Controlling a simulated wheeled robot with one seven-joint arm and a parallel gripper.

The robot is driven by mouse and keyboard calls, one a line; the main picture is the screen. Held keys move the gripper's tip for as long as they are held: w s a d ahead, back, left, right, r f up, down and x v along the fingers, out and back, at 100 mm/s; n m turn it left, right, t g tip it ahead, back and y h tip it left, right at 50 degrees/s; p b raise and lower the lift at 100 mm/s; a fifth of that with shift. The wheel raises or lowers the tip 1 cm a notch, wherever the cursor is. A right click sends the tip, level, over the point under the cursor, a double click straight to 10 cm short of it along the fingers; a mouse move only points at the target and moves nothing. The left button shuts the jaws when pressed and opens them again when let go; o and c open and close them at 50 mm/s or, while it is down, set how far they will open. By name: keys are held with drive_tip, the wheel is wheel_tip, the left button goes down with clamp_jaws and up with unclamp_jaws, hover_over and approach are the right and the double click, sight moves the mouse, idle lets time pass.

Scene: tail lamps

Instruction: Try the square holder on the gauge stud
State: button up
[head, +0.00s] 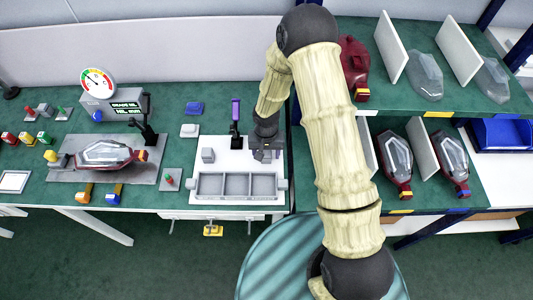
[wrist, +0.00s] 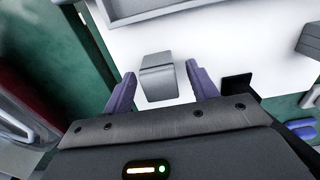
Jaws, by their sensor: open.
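My gripper (head: 265,156) points down over the right part of a white mat (head: 225,180). In the wrist view its purple fingers (wrist: 160,72) are open, with a grey block (wrist: 158,82) between them and gaps on both sides. The block's shape is unclear, so I cannot tell whether it is the square holder; in the head view my gripper largely hides it. A second grey block (head: 207,155) sits left on the mat; its edge shows in the wrist view (wrist: 311,38). A black post with a purple top (head: 235,112) stands behind. I cannot tell which part is the gauge stud.
A grey three-compartment tray (head: 236,186) lies at the mat's front, empty. A dial gauge (head: 97,82) and a lamp on a grey plate (head: 108,154) are at left. A blue block (head: 194,108) is behind the mat. Shelves with red lamps (head: 394,160) stand at right.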

drive_tip(key=shift+f, duration=0.5)
drive_tip(key=shift+s, duration=0.1)
drive_tip(key=shift+c, duration=0.5)
drive_tip(key=c, duration=0.9)
